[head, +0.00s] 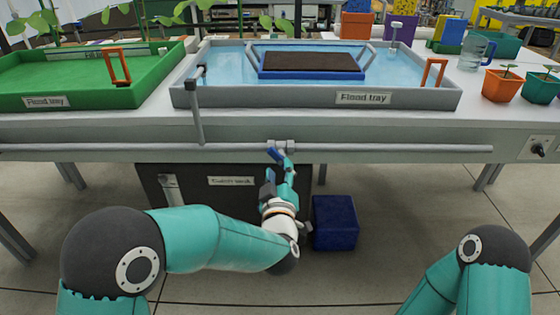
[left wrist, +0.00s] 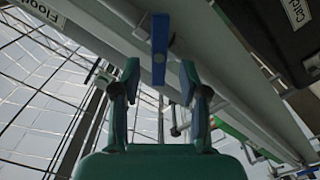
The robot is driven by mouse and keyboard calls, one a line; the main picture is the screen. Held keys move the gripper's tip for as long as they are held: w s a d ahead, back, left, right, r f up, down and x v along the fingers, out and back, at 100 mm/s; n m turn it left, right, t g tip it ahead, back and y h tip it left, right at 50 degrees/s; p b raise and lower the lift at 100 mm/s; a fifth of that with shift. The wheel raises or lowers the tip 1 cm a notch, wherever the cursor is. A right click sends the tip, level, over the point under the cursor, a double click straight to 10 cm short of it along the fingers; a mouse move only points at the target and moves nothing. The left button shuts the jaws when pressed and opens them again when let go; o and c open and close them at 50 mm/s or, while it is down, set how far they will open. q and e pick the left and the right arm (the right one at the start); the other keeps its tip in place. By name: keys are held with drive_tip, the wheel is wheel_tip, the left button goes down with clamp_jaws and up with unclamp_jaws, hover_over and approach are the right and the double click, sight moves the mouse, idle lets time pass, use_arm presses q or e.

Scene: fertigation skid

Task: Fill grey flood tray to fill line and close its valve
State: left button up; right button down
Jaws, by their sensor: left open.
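The grey flood tray (head: 255,99) sits on the bench with a sheet of clear blue water in it. A blue-rimmed tray of dark soil (head: 312,65) stands in the water. Under the bench's front edge, a blue valve lever (head: 275,154) is on the grey pipe (head: 370,148). My left gripper (head: 279,175) is just below the lever. In the left wrist view the blue lever (left wrist: 160,45) lies between the spread fingers of my left gripper (left wrist: 160,75), with a gap on both sides. My right gripper is out of view; the fill line cannot be made out.
A green flood tray (head: 90,92) is at the left. An orange pot (head: 502,85) and a teal pot (head: 541,87) with seedlings stand at the right. Below the bench are a dark labelled tank (head: 225,195) and a blue box (head: 335,222).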

sight(279, 162)
use_arm(q)
drive_tip(key=shift+w, duration=2.6)
clamp_jaws()
